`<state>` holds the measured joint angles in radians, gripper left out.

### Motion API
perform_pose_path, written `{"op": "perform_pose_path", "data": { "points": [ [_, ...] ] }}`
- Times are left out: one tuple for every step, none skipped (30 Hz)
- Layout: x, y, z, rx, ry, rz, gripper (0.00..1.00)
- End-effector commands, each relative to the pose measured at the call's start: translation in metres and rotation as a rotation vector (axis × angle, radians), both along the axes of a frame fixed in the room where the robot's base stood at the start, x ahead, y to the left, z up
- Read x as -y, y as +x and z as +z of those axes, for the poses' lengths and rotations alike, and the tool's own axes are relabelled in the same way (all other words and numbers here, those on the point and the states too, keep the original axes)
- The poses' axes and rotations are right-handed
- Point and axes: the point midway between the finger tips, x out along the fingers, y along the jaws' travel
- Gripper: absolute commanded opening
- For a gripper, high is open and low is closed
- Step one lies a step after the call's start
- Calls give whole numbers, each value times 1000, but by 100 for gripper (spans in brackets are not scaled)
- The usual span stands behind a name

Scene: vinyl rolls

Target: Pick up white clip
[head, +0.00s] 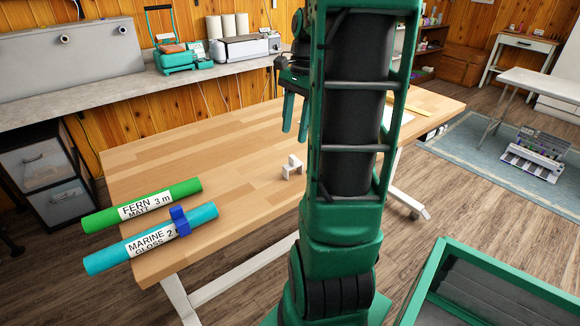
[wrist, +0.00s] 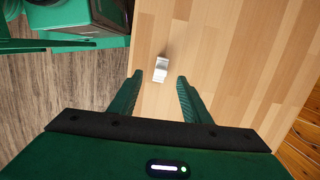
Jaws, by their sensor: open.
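The white clip (head: 292,168) stands on the wooden table, right of its middle and close to my arm in the head view. In the wrist view the white clip (wrist: 161,70) lies on the tabletop, beyond my fingertips and between their lines. My gripper (head: 294,113) is above the table, behind and higher than the clip in the head view, with its green fingers pointing down. In the wrist view my gripper (wrist: 160,76) is open, with nothing between the fingers and a gap to the clip.
On the table (head: 240,150), a green FERN roll (head: 180,191) and a teal MARINE roll (head: 110,262) lie at the left, overhanging the edge. A blue clip (head: 180,221) is around the teal roll. The tabletop around the white clip is clear. A green-rimmed bin (head: 446,262) stands at lower right.

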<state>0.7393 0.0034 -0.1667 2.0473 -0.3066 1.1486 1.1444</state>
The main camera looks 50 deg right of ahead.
Motion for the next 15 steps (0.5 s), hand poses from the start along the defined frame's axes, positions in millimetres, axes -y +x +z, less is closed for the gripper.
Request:
{"op": "perform_pose_path", "data": {
  "points": [
    [8, 1, -1, -3, 5, -37, 44],
    [12, 2, -1, -5, 8, -55, 44],
    [15, 3, -2, -7, 10, -71, 44],
    [16, 3, -4, -8, 13, -79, 44],
    [16, 4, -7, -8, 14, -85, 44],
    [16, 4, -11, -9, 15, -90, 44],
    [16, 4, -16, -9, 16, -92, 44],
    [15, 4, -20, -10, 16, -91, 44],
    [14, 4, -26, -10, 16, -91, 44],
    [13, 4, -31, -10, 15, -92, 44],
    [12, 4, -35, -11, 16, -92, 44],
    [12, 4, -41, -9, 15, -92, 44],
    [11, 4, -44, -9, 15, -91, 44],
    [11, 5, -47, -9, 15, -90, 44],
    [10, 5, -51, -8, 14, -90, 44]
  ]
}}
